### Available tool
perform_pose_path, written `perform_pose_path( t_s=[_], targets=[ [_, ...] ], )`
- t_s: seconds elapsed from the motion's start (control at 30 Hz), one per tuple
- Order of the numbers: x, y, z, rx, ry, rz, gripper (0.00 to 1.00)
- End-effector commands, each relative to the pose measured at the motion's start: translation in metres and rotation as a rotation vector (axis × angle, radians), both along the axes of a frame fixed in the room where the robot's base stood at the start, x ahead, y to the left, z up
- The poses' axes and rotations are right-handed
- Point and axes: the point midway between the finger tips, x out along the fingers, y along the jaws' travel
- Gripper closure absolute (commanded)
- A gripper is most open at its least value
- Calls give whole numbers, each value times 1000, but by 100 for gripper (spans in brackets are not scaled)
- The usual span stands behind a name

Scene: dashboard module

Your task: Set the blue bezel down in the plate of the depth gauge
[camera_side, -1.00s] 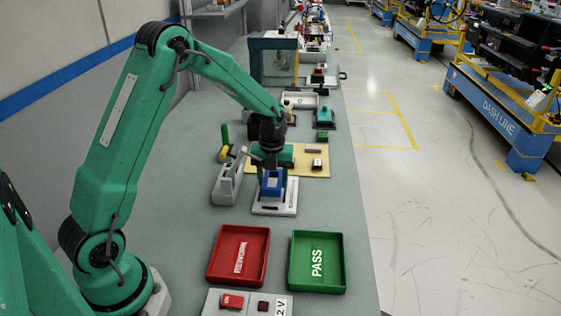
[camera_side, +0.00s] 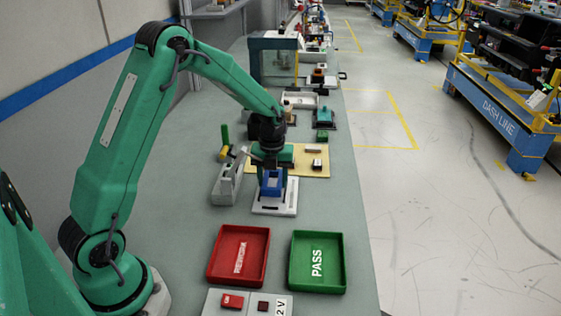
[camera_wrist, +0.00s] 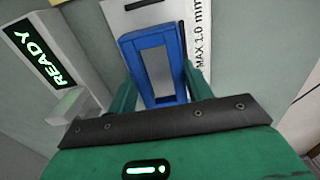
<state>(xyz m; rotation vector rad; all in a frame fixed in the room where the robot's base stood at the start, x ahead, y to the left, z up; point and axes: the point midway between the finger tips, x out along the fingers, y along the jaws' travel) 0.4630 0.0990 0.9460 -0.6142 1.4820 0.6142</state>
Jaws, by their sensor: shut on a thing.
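The blue bezel (camera_side: 271,191) is a rectangular frame with an open middle. My gripper (camera_side: 271,178) is shut on it, with a green finger on each side in the wrist view (camera_wrist: 160,88). The bezel also shows in the wrist view (camera_wrist: 130,58), over the white plate (camera_side: 284,209) of the depth gauge. That plate, marked "MAX 1.0 mm", shows beside the bezel in the wrist view (camera_wrist: 200,30). I cannot tell whether the bezel touches the plate; its underside is hidden.
A grey unit (camera_side: 224,188) with a lit READY display (camera_wrist: 42,50) stands close left of the plate. A red tray (camera_side: 211,270) and a green PASS tray (camera_side: 341,270) lie nearer the camera. A yellowish board (camera_side: 322,172) with small parts lies behind.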

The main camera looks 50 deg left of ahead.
Motion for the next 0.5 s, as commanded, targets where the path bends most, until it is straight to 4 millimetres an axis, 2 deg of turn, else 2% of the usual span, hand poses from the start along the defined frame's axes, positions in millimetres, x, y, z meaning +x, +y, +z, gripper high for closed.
perform_pose_path(
  t_s=[0.5],
  targets=[
    [0,0,-4,0,0,0,72]
  ],
)
